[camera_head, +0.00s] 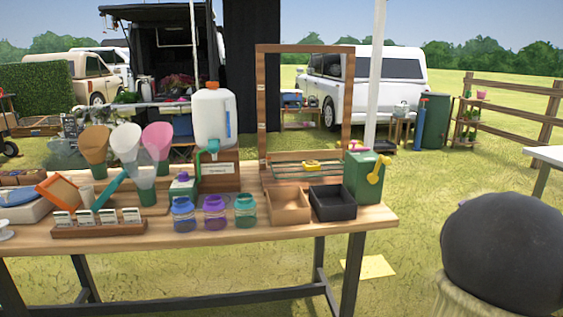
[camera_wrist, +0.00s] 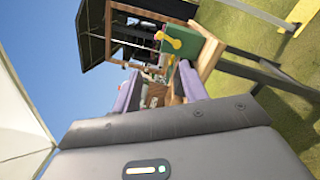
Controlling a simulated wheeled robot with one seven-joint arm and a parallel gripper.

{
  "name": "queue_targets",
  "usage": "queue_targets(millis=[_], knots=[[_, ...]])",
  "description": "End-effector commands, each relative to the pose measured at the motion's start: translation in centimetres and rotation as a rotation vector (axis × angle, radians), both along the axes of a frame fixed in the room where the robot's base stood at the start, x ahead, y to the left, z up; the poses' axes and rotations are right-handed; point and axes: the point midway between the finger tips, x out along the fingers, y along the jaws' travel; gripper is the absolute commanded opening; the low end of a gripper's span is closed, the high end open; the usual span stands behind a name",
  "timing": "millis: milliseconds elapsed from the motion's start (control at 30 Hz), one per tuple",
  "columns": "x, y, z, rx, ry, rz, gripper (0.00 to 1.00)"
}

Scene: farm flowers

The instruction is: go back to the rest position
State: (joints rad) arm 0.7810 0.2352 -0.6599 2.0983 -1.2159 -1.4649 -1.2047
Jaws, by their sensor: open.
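My gripper (camera_wrist: 160,92) shows in the wrist view with its two purple-grey fingers apart. Nothing is held between them. My gripper is not seen in the head view. There the wooden table (camera_head: 270,232) stands ahead, with the green box (camera_head: 357,180) at its right end.
On the table are three jars (camera_head: 214,213), an empty tan tray (camera_head: 288,206), a black tray (camera_head: 332,203), a white dispenser (camera_head: 213,120), a tall wooden frame (camera_head: 262,110) and seed packets (camera_head: 97,220). A large dark rounded shape fills the lower right.

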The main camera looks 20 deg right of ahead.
Motion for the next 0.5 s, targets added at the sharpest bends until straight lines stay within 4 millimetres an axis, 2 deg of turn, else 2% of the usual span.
queue_targets(millis=[267, 500], knots=[[2.9, 0.6, -0.9, 0.138, -0.01, -0.044, 0.43], [6.2, 1.9, -2.4, 0.333, -0.012, -0.109, 0.43]])
